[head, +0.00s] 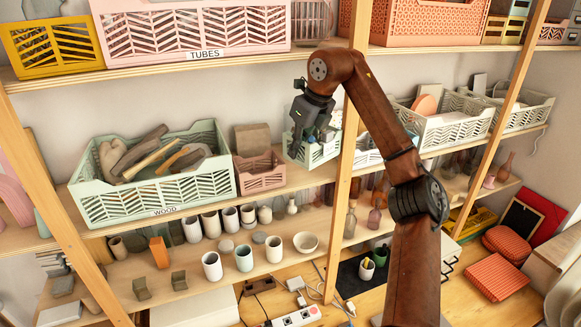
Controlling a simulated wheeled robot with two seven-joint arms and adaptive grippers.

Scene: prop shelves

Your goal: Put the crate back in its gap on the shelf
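My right gripper (308,143) is dark grey and points down at a small mint crate (318,156) on the middle shelf (240,202). Its fingers overlap the crate's left side and rim in the head view. I cannot tell whether they touch or grip the crate. The crate looks upright, between a small dusty-pink crate (260,174) on its left and a shelf upright (345,170) on its right. The gripper and wrist hide part of its top. My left gripper is not in view.
A large mint crate labelled WOOD (152,199) stands left on the middle shelf. White-green crates (452,128) stand right, beyond the upright. A pink TUBES crate (200,40) is above. Cups (212,266) and a bowl (305,242) stand below. My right arm crosses the right half.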

